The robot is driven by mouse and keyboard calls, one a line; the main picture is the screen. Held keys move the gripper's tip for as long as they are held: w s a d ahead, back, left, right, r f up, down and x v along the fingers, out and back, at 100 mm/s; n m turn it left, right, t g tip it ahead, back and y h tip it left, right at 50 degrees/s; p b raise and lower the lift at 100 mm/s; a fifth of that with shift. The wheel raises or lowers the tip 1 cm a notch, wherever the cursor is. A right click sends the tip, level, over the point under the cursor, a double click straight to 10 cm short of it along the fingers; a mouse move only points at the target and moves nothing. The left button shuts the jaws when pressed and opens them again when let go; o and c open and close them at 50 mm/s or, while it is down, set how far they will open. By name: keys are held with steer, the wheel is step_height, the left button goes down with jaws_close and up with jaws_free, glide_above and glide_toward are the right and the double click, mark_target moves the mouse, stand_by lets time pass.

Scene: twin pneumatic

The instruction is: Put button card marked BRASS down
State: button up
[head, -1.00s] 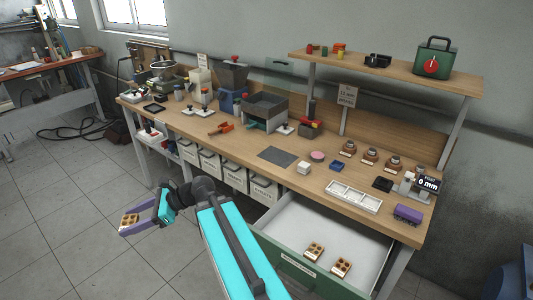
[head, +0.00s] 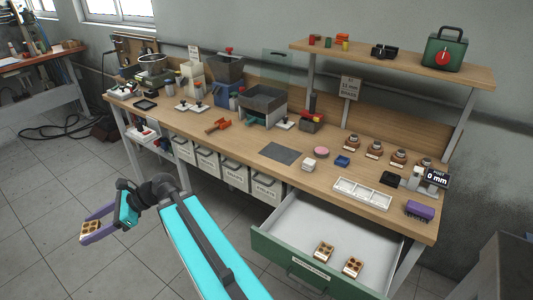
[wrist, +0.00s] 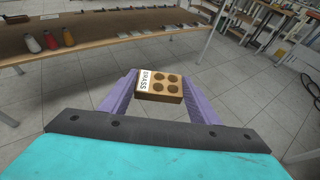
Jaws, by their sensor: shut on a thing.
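The button card marked BRASS (wrist: 160,87) is a small brown block with several dark round spots and a white label, held between the purple fingers of my gripper (wrist: 160,92) in the wrist view. In the head view the card (head: 91,229) is at the far left, in my gripper (head: 93,229), out over the floor in front of the bench. My gripper is shut on it. Two similar cards (head: 324,250) (head: 353,266) lie in the open green drawer (head: 285,221). Their labels are too small to read.
The wooden bench (head: 245,142) carries a dark mat (head: 281,153), a white compartment tray (head: 361,193), a purple block (head: 419,210) and a gauge reading 0 mm (head: 436,178). The open drawer juts out at front right.

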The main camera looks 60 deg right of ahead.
steer(key=shift+d, duration=0.15)
steer(key=shift+w+d, duration=0.1)
steer(key=shift+d, duration=0.45)
steer(key=s+d+m+t+h+p, duration=0.1)
steer(key=s+d+m+t+h, duration=0.25)
steer(key=d, duration=1.25)
steer(key=s+d+m+t+h+p, duration=0.1)
steer(key=s+d+m+t+h, duration=0.2)
steer(key=d, duration=1.3)
steer(key=s+d+m+h, duration=0.3)
steer(key=s+d, duration=0.4)
steer(key=d, duration=0.2)
steer(key=s+d+m+g+h+p, duration=0.1)
steer(key=s+d+m+h, duration=0.2)
steer(key=s+d, duration=0.5)
steer(key=s+d+m+h+p, duration=0.1)
steer(key=s+d+m+h, duration=0.2)
steer(key=s+d, duration=0.5)
steer(key=shift+s+d+r+g+h, duration=0.1)
steer(key=shift+d+r+g+h, duration=0.15)
steer(key=shift+d, duration=0.2)
steer(key=shift+s+d+g+h, duration=0.1)
steer(key=shift+d+h, duration=0.2)
steer(key=shift+d, duration=0.1)
steer(key=shift+w, duration=0.1)
